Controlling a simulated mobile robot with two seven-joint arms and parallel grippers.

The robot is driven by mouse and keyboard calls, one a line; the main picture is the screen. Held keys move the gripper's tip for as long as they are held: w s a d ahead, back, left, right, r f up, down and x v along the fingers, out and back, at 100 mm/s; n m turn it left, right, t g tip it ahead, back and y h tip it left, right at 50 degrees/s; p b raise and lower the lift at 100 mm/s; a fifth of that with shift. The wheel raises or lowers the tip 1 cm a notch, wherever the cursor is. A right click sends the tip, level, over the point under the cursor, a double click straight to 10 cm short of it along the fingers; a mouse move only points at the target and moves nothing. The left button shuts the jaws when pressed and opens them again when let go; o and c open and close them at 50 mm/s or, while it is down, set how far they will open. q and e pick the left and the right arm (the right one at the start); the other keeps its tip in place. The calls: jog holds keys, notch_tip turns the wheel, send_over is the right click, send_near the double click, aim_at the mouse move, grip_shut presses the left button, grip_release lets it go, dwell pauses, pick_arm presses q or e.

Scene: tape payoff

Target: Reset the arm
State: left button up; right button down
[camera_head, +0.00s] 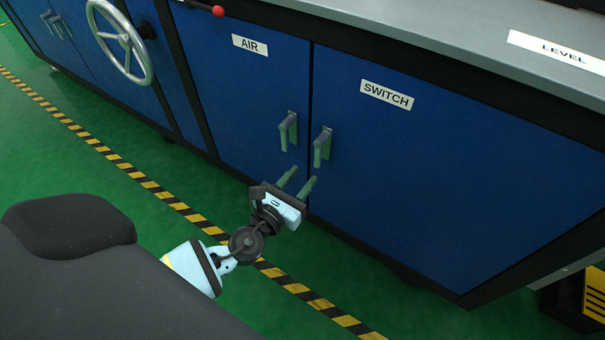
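My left gripper (297,183) is in front of the blue cabinet, a little below the two door handles. Its two greenish fingers point up and to the right, apart from each other, with nothing seen between them. The handle of the AIR door (288,131) and the handle of the SWITCH door (322,147) are just above the fingertips. Neither handle is between the fingers. Both doors look shut. My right gripper is not in view.
The AIR door (237,95) and SWITCH door (430,170) stand under a grey worktop (460,45). A handwheel (122,42) and a red-knobbed lever (218,11) are at upper left. A yellow-black stripe (180,206) runs along the open green floor (60,150). A yellow-black object (595,293) is at lower right.

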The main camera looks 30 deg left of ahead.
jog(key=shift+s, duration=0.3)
